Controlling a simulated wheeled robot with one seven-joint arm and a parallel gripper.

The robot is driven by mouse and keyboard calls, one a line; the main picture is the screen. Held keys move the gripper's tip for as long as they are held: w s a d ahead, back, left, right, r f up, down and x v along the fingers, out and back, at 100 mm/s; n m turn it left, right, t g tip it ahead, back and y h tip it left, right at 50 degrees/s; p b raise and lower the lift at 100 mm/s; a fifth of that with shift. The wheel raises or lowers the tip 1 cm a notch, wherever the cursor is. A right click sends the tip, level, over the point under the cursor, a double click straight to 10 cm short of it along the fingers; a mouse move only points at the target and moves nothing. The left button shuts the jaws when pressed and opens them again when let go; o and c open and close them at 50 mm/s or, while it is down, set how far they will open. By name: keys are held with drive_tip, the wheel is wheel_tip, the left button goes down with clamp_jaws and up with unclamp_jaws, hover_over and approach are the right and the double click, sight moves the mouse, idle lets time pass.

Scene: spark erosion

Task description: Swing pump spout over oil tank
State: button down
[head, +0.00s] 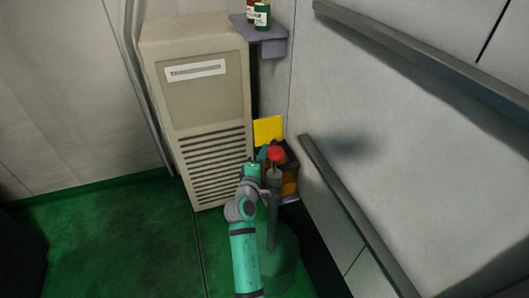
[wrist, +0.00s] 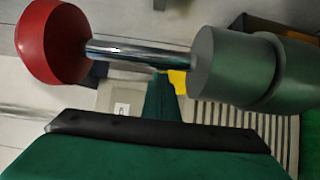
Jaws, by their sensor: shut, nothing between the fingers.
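The pump has a red knob (head: 276,153) on top, a grey-green body and a slim grey column (head: 272,225). It stands upright on a green drum-like base (head: 285,262). In the wrist view the red knob (wrist: 50,42), chrome rod (wrist: 135,54) and grey-green pump body (wrist: 235,68) lie across the picture, close by. I cannot make out the spout surely. My gripper (head: 257,163) is just left of the pump head in the head view, shut and empty; its green fingers (wrist: 162,90) show in the wrist view. I cannot tell whether it touches the pump.
A beige cabinet (head: 205,105) with vent slats stands behind. A yellow panel (head: 268,130) and a dark box with orange parts are behind the pump; I cannot tell if this is the oil tank. A grey rail (head: 350,205) runs right. Green floor (head: 110,240) is clear left.

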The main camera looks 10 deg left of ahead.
drive_tip(key=s+a, duration=0.4)
drive_tip(key=s, duration=0.8)
drive_tip(key=s+d+f+m+g+y, duration=0.1)
drive_tip(key=s+d+f+m+y, duration=0.2)
drive_tip(key=s+f, duration=0.6)
drive_tip(key=s+d+f+m+g, duration=0.1)
drive_tip(key=s+d+f+m, duration=0.1)
drive_tip(key=s+d+f, duration=0.65)
drive_tip(key=s+d+r+m, duration=0.2)
drive_tip(key=s+m, duration=0.2)
drive_tip(key=s, duration=0.5)
drive_tip(key=s+d+r+m+h, duration=0.1)
drive_tip(key=s+r+m, duration=0.2)
drive_tip(key=s, duration=0.6)
drive_tip(key=s+d+r+m, duration=0.2)
drive_tip(key=s+m, duration=0.3)
drive_tip(key=s, duration=0.5)
drive_tip(key=shift+d+r+g, duration=0.3)
drive_tip(key=shift+r, duration=0.45)
drive_tip(key=shift+s+d, duration=0.1)
drive_tip(key=shift+s, duration=0.1)
